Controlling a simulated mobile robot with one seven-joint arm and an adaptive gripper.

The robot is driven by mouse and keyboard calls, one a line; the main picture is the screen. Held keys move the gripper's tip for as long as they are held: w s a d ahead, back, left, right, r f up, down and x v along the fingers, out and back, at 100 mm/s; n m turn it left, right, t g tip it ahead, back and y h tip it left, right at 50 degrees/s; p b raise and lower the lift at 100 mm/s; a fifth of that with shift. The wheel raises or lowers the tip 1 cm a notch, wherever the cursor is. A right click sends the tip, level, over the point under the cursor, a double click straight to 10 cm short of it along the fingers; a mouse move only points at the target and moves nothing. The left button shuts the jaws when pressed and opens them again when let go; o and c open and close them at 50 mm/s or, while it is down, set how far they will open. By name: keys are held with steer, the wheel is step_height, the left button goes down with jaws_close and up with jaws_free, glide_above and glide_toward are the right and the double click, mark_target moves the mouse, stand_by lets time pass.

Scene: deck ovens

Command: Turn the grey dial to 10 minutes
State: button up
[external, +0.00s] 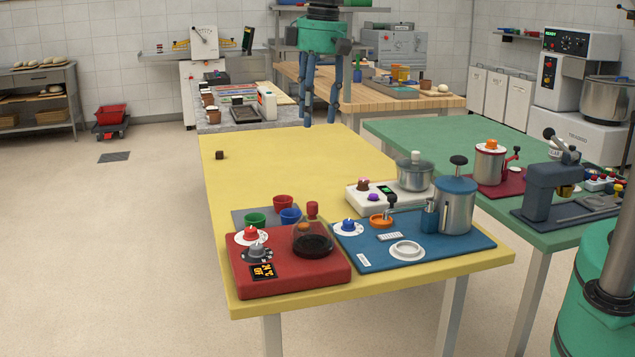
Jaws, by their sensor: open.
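The grey dial (257,252) sits on top of a red device (300,285) at the near left corner of the yellow table. Small marks lie around the dial, but they are too small to read. A dark display (263,271) with orange digits is just in front of it. A red knob (250,234) stands right behind the grey dial. My gripper (320,108) hangs pointing down in the upper middle of the picture, far from the dial. Its blue fingers are spread and nothing shows between them.
A glass jug (313,238) of dark liquid stands on the red device, right of the dial. Several cups, including a green cup (255,220), stand behind. A blue board (445,250) with a metal canister (456,206) is to the right. The yellow table's middle (270,170) is mostly clear.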

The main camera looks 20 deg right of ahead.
mark_target(256, 246)
steer(key=s+a+f+n, duration=0.1)
steer(key=s+a+f, duration=0.3)
steer(key=a, duration=0.3)
steer(key=s+a+f+n+p, duration=0.1)
steer(key=s+a+f, duration=0.3)
steer(key=a+f, duration=0.2)
steer(key=shift+s+a+n+g+h, duration=0.2)
steer(key=shift+a+n+g+h, duration=0.15)
steer(key=shift+a, duration=0.6)
steer(key=shift+f, duration=0.2)
step_height(256, 246, down, 14)
steer(key=shift+r+b, duration=0.25)
steer(key=shift+b, duration=0.9)
jaws_close()
